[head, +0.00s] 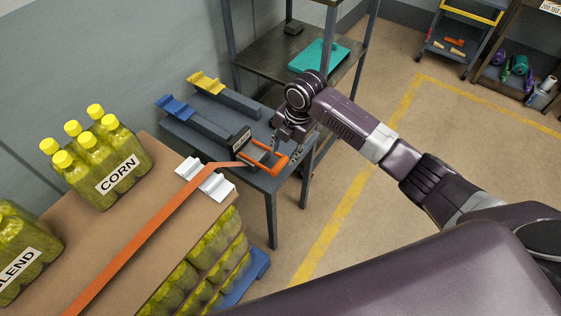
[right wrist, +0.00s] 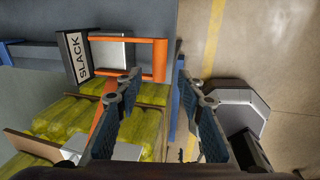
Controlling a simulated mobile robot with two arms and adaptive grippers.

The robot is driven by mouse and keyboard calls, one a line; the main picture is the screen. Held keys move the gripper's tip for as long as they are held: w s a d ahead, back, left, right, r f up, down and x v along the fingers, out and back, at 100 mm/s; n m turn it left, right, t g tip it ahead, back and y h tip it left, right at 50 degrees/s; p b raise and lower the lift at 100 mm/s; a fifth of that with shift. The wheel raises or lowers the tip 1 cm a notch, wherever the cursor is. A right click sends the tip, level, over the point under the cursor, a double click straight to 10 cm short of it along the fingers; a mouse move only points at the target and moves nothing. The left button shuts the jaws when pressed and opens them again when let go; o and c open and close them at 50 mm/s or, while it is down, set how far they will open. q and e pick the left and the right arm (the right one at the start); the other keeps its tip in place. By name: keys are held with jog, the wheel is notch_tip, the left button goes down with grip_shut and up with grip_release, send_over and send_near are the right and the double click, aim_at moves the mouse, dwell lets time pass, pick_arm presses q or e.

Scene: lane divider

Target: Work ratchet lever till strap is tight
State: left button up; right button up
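An orange strap (head: 150,222) runs over a white edge protector (head: 205,180) on the cardboard-topped load and up to a ratchet. The ratchet's orange lever (head: 279,164) sticks out at the corner of a dark grey table. In the right wrist view a SLACK label (right wrist: 78,56) sits beside the ratchet's grey body (right wrist: 112,51). My right gripper (head: 289,153) is open above the lever. In the right wrist view, my right gripper (right wrist: 158,74) has the lever's end bar (right wrist: 160,60) showing between its spread fingertips; contact cannot be told. My left gripper is out of view.
Yellow-capped bottle packs labelled CORN (head: 118,174) and BLEND (head: 20,262) stand on the load. Blue and yellow brackets (head: 176,106) lie on the dark grey table (head: 190,142). A shelf rack (head: 270,47) stands behind. Open floor (head: 345,185) lies to the right.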

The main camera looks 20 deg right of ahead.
aim_at(280, 164)
jog(key=f, duration=0.2)
jog(key=w+f, duration=0.1)
jog(key=f, duration=0.4)
jog(key=shift+w+a+f, duration=0.2)
jog(key=shift+w+a, duration=0.05)
jog(key=shift+a, duration=0.1)
jog(key=shift+c, duration=0.4)
grip_shut()
